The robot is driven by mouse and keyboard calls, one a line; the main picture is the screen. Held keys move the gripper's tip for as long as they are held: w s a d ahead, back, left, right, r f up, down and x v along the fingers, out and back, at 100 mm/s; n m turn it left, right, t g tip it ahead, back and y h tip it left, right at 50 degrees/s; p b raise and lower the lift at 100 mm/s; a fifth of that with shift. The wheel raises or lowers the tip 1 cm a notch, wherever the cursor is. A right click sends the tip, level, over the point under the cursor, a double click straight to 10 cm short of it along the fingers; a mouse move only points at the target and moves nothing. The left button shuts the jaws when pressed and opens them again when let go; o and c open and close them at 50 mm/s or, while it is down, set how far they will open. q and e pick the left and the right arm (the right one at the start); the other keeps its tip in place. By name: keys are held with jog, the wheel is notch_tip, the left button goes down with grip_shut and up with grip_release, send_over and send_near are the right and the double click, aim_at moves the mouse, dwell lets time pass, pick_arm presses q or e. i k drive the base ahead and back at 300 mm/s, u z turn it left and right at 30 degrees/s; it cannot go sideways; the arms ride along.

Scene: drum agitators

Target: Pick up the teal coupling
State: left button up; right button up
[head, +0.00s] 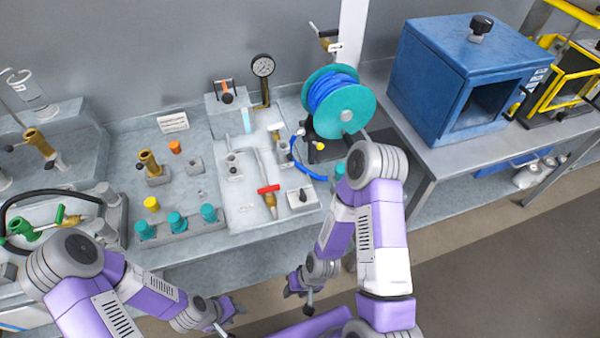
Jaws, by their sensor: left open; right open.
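Several teal knob-like pieces stand in a row on a grey rack at the front of the bench: a left one (143,230), a middle one (177,221) and a right one (209,213). I cannot tell which, if any, is the teal coupling. Another small teal piece (340,170) shows partly behind my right arm. My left gripper (230,317) is open and empty, low in front of the bench, below the rack. My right gripper (299,293) is open and empty, also in front of the bench edge. Neither touches a teal piece.
A yellow piece (151,204) sits by the rack. A red-handled brass valve (269,198) stands right of it. A teal reel with blue hose (340,110) and a pressure gauge (263,67) stand behind. Floor right is clear.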

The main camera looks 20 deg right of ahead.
aim_at(339, 168)
jog(key=u, duration=2.2)
jog(key=k, duration=1.4)
jog(key=z, duration=1.8)
jog(key=i, duration=0.55)
jog(key=u, duration=0.05)
